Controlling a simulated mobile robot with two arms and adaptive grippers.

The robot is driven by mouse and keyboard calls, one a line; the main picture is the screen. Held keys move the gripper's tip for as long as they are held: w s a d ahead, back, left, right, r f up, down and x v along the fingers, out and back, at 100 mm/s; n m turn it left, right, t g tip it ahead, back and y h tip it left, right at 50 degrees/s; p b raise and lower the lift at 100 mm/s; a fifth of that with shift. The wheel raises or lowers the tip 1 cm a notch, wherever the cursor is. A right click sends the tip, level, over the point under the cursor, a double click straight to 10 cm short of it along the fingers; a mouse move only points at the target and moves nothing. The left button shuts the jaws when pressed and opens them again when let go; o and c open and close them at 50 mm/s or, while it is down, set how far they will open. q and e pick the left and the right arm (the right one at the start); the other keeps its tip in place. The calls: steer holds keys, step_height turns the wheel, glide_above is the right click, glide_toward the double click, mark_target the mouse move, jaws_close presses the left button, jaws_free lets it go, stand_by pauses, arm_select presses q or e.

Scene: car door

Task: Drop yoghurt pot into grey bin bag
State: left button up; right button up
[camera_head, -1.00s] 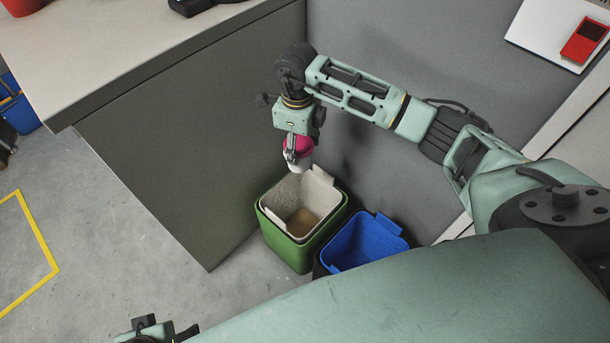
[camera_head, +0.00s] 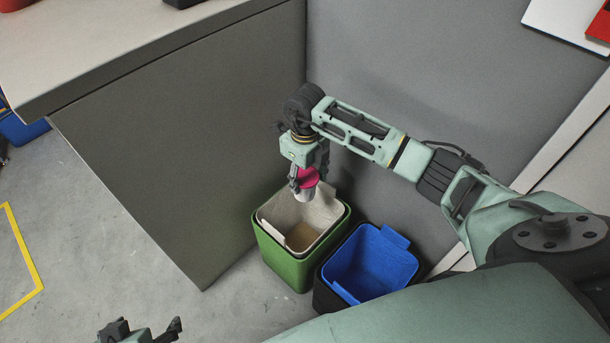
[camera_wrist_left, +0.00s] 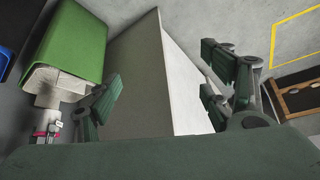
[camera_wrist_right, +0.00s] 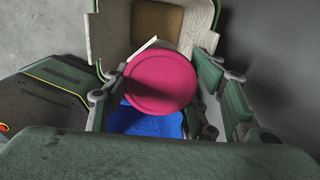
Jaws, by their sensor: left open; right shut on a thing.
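The yoghurt pot (camera_head: 305,184) is white with a pink top. My right gripper (camera_head: 306,178) is shut on it and holds it above the back part of a green bin (camera_head: 283,262). In the right wrist view the pot's round pink top (camera_wrist_right: 160,84) fills the middle, between the fingers. The green bin has a light grey liner (camera_head: 325,206) with a brownish bottom; this seems to be the grey bin bag. My left gripper (camera_head: 140,332) is open and empty at the bottom edge, low and away from the bins. Its two spread fingers show in the left wrist view (camera_wrist_left: 160,92).
A blue-lined dark bin (camera_head: 372,265) stands right of the green bin. A grey panel of the counter (camera_head: 190,150) stands to the left and a grey wall (camera_head: 420,70) behind.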

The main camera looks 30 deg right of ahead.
step_height(320, 180, down, 2)
steer(key=shift+b, duration=0.75)
arm_select(q)
steer(key=w+d+r+t+h, duration=0.1)
steer(key=w+d+r+t, duration=0.2)
steer(key=w+r+t, duration=0.2)
steer(key=shift+w+r, duration=0.45)
steer(key=shift+w, duration=1.1)
arm_select(e)
steer(key=shift+f, duration=0.1)
steer(key=o, duration=1.8)
steer(key=shift+c, duration=0.2)
step_height(320, 180, up, 12)
